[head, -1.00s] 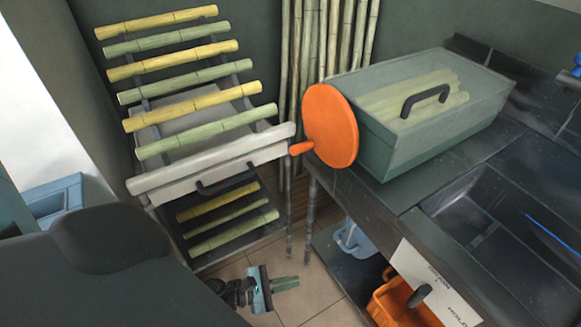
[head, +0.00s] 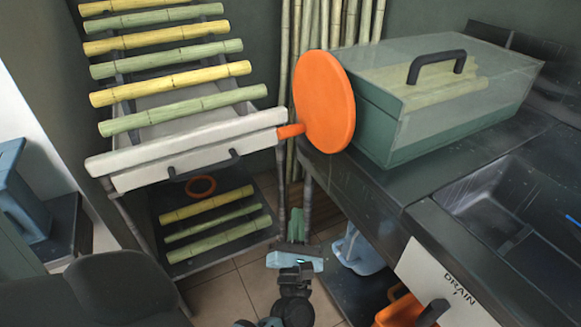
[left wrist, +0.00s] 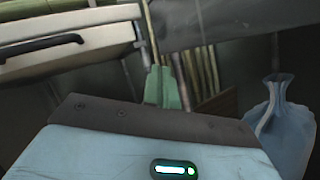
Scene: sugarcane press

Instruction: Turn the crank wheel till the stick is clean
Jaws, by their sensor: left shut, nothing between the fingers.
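The orange crank wheel (head: 326,101) stands upright on the left end of the green press box (head: 440,100). Its orange handle (head: 291,131) sticks out to the left, close to the end of the white drawer. Several pale yellow-green sticks (head: 440,92) lie inside the box under its clear lid. I cannot tell whether any stick is clean. My left gripper (head: 296,222) is shut and empty, below the wheel and in front of the counter's left end. Its green fingers (left wrist: 163,88) also show in the left wrist view. My right gripper is in neither view.
A rack of bamboo sticks (head: 170,70) stands at the left, with a white drawer (head: 190,150) under it. A dark counter with a sink (head: 520,215) is at the right. A blue jug (left wrist: 285,130) stands below the counter. Tall bamboo poles line the back wall.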

